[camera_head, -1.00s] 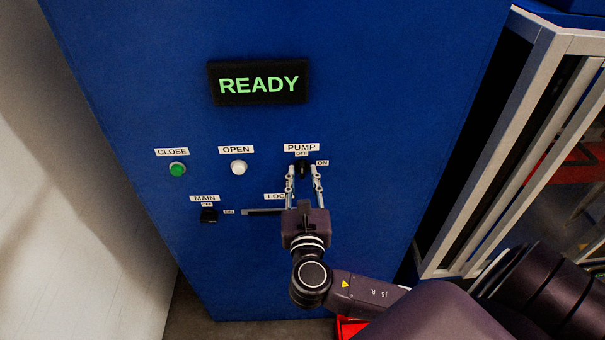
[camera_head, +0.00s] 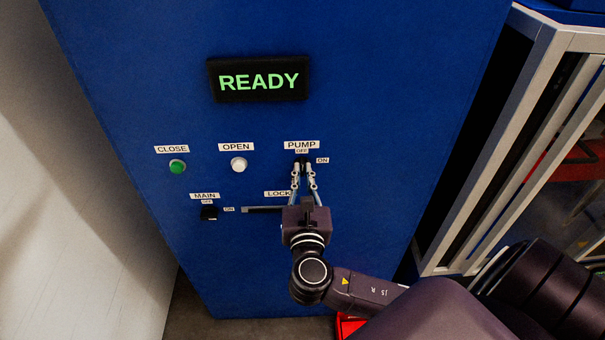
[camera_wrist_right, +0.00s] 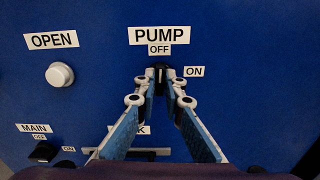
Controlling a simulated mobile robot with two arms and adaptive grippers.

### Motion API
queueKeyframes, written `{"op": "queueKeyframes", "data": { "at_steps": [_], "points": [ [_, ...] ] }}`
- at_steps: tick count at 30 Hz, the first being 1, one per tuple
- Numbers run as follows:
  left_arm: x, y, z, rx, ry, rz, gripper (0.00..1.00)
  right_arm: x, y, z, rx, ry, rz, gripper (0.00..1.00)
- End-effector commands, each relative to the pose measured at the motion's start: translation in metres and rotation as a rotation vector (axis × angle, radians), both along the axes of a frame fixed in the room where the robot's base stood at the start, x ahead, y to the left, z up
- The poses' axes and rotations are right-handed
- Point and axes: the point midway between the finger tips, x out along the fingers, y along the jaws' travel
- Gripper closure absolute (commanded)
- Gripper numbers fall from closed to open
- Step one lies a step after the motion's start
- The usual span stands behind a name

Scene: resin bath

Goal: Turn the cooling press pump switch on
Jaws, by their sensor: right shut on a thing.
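The pump switch (camera_wrist_right: 160,75) is a small black knob below the PUMP and OFF labels on the blue panel. In the right wrist view it stands upright, its top toward OFF, with the ON label (camera_wrist_right: 194,71) to its right. My right gripper (camera_head: 303,168) reaches up to the panel in the head view, its fingers closed on the knob. The right wrist view also shows both fingertips (camera_wrist_right: 160,88) at the sides of the knob, covering part of it. My left gripper is not in view.
The display (camera_head: 258,80) reads READY. Left of the pump switch are the white OPEN button (camera_head: 239,165) and green CLOSE button (camera_head: 177,167). The black MAIN switch (camera_head: 209,213) and the LOCK slot (camera_head: 262,209) are below. A grey metal frame (camera_head: 470,190) stands right of the panel.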

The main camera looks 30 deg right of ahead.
Motion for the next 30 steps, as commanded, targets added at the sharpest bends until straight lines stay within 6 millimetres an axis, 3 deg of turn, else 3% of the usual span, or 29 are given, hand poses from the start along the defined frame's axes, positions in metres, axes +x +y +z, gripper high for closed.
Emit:
{"op": "queueKeyframes", "data": {
  "at_steps": [14, 30],
  "points": [
    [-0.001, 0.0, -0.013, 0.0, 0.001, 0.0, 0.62, -0.001, -0.001, -0.003, 0.34, -0.206, -0.003, 1.0],
    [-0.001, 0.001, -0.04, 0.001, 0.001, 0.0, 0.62, -0.002, -0.002, -0.006, 0.778, -0.474, -0.004, 1.0]
  ]
}}
